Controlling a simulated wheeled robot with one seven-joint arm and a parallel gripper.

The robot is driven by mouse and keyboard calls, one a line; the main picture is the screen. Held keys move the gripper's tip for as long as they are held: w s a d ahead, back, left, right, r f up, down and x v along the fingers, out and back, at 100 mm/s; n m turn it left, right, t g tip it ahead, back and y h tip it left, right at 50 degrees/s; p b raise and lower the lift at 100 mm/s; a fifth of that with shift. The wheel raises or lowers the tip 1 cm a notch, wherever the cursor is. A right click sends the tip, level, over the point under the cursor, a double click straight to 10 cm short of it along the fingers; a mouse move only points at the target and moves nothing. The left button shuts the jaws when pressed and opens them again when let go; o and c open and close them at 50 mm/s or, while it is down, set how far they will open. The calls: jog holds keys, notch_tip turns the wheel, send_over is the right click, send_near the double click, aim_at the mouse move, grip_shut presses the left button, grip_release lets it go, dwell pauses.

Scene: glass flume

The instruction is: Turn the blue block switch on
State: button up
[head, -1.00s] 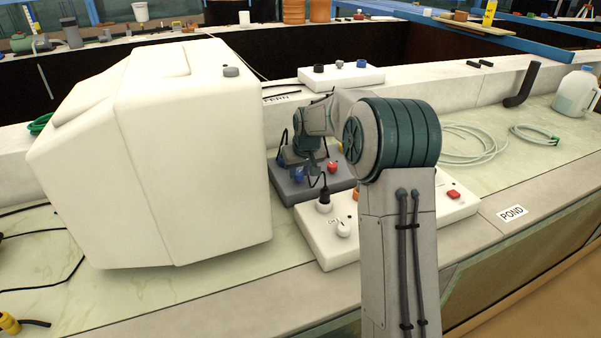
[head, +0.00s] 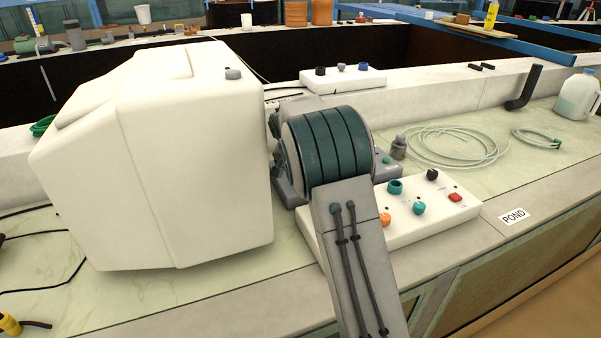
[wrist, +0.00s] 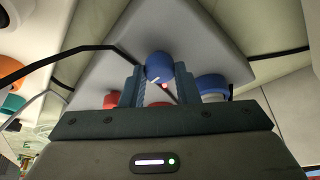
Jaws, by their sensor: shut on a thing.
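In the wrist view my gripper (wrist: 160,80) has its two fingers on either side of a round blue knob (wrist: 159,65) with a white pointer mark, and is shut on it. The knob stands on a grey switch box (wrist: 205,40). A small red spot shows just below the knob, between the fingers. A second blue part (wrist: 212,84) lies right of the right finger, and a red part (wrist: 110,99) left of the left one. In the head view my arm hides my gripper and most of the grey box (head: 386,168); only its edges show.
A white control box (head: 440,215) with coloured knobs lies in front of the grey box. Dark cables cross near the gripper in the wrist view. Coiled hose (head: 455,147) lies on the right.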

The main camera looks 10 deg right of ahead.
dwell(0.3)
jog(key=o, duration=1)
jog(key=shift+r, duration=0.1)
jog(key=shift+r, duration=0.35)
notch_tip(320, 180, up, 3)
jog(key=shift+w+r+p, duration=0.1)
jog(key=shift+p, duration=0.2)
jog(key=s+d+r, duration=0.2)
jog(key=d, duration=0.1)
jog(key=s+d+r, duration=0.2)
jog(key=d, duration=0.1)
jog(key=s+d+r, duration=0.2)
jog(key=d+r, duration=0.1)
jog(key=d, duration=0.1)
